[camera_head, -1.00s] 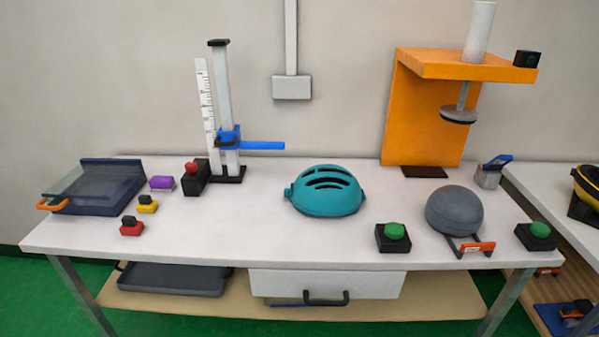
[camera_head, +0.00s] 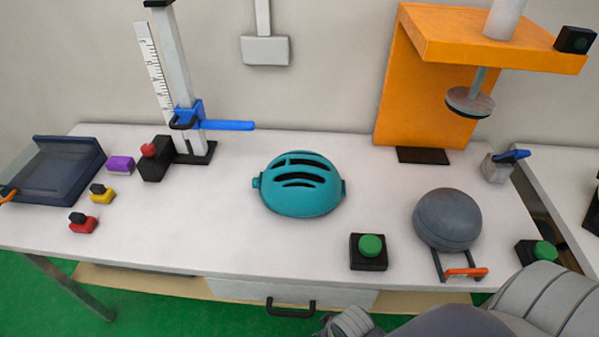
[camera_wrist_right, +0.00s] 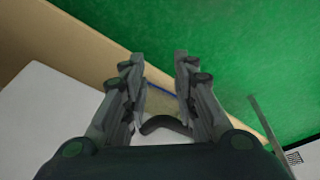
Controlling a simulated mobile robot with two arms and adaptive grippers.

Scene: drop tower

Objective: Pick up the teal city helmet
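The teal city helmet (camera_head: 299,185) sits on the middle of the white table, with dark vent slots on its top and small knobs on its sides. Nothing touches it. My right gripper (camera_wrist_right: 160,88) shows in the right wrist view with its two fingers apart and nothing between them. It is near the table's front edge, above the drawer handle. In the head view my right arm comes in at the bottom right, in front of the table and apart from the helmet. My left gripper is not in view.
A green button box (camera_head: 369,251) stands right of the helmet's front, and a grey dome (camera_head: 447,219) beyond it. A height gauge (camera_head: 182,84) and orange press (camera_head: 432,90) stand behind. The drawer handle (camera_head: 291,308) juts out in front. The table around the helmet is clear.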

